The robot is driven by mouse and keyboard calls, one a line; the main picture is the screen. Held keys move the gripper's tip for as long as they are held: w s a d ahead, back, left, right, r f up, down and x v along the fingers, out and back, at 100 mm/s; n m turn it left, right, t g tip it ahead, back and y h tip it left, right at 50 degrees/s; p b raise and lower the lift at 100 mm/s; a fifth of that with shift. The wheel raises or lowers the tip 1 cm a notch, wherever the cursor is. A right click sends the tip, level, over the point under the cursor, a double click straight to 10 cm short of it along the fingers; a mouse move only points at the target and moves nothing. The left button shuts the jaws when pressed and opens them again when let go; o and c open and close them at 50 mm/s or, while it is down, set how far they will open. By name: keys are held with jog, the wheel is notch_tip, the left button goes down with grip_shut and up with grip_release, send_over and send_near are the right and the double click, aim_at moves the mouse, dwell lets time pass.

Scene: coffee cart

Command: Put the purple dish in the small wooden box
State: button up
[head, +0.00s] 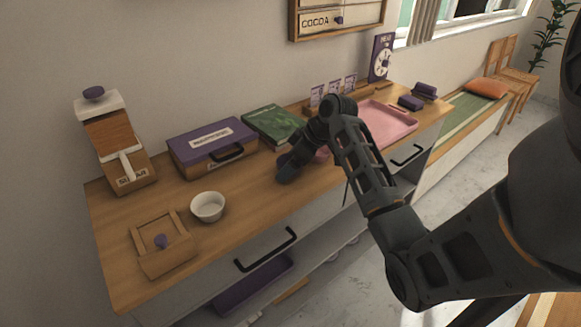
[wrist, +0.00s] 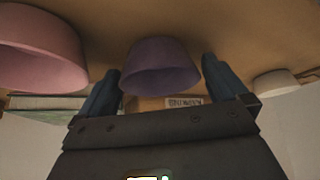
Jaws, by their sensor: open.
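The purple dish (wrist: 160,65) shows in the wrist view, between the two blue fingers of my gripper (wrist: 161,72) and close to them. Whether the fingers touch it is unclear. My gripper (head: 287,168) is open, low over the middle of the counter in the head view, where I cannot make out the dish behind it. A small wooden box (head: 150,228) sits at the counter's near left.
A white bowl (head: 208,207) stands beside the wooden box. A pink bowl (wrist: 40,45) is close beside my gripper. A purple-topped case (head: 212,143), a green book (head: 272,124) and a wooden dispenser (head: 116,145) line the wall. A pink tray (head: 385,125) lies right.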

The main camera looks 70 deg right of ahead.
aim_at(279, 162)
jog(key=shift+c, duration=0.5)
jog(key=c, duration=0.9)
jog(key=shift+r, duration=0.65)
notch_tip(279, 162, up, 3)
jog(key=shift+f+b, duration=0.2)
jog(key=shift+b, duration=0.2)
jog(key=s+d+r+b, duration=0.1)
jog(key=s+d+r, duration=0.2)
jog(key=s+d, duration=0.1)
jog(key=s+d+r+b, duration=0.1)
jog(key=s+d+r, duration=0.3)
jog(key=shift+s+d+r, duration=0.1)
jog(key=shift+s, duration=0.05)
jog(key=shift+s, duration=0.1)
